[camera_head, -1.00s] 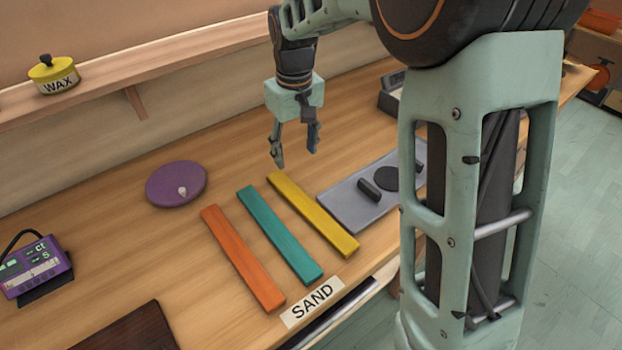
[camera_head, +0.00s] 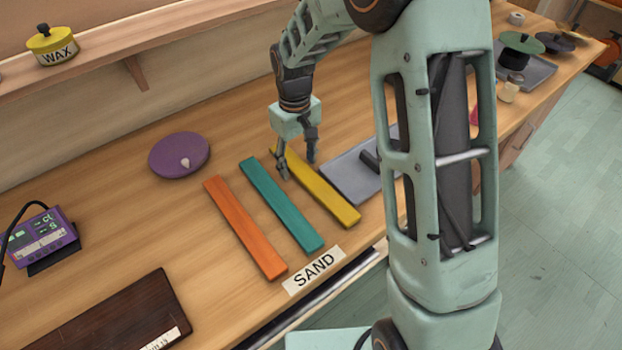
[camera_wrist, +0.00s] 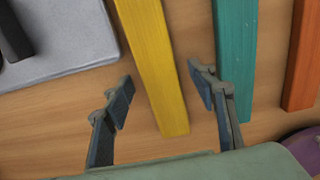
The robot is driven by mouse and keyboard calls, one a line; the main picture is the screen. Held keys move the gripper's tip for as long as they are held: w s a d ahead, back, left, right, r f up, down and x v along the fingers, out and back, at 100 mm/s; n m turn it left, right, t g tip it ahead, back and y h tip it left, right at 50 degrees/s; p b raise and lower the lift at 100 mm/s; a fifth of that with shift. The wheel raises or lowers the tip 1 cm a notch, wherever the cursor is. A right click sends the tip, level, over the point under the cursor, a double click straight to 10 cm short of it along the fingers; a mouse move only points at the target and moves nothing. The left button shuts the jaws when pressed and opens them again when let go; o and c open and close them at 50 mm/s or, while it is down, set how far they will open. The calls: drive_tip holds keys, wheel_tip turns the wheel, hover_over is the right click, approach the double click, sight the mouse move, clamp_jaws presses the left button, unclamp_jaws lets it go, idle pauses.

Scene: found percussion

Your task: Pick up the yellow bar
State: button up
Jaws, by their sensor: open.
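The yellow bar (camera_head: 322,192) lies on the wooden bench, to the right of a teal bar (camera_head: 281,206) and an orange bar (camera_head: 244,228). My gripper (camera_head: 298,174) is open and empty, pointing down over the far end of the yellow bar. In the wrist view the yellow bar (camera_wrist: 158,62) runs between the two open fingers of my gripper (camera_wrist: 164,100), with space on both sides. The right finger is close to the teal bar (camera_wrist: 235,55). In the head view my gripper hides part of the yellow bar's far end.
A grey tray (camera_head: 350,184) with dark pieces lies right of the yellow bar. A purple disc (camera_head: 168,160) lies to the left on the bench. A SAND label (camera_head: 314,269) sits at the front edge. A shelf with a yellow WAX tin (camera_head: 52,50) runs along the wall.

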drive_tip(key=shift+c, duration=0.4)
drive_tip(key=c, duration=1.3)
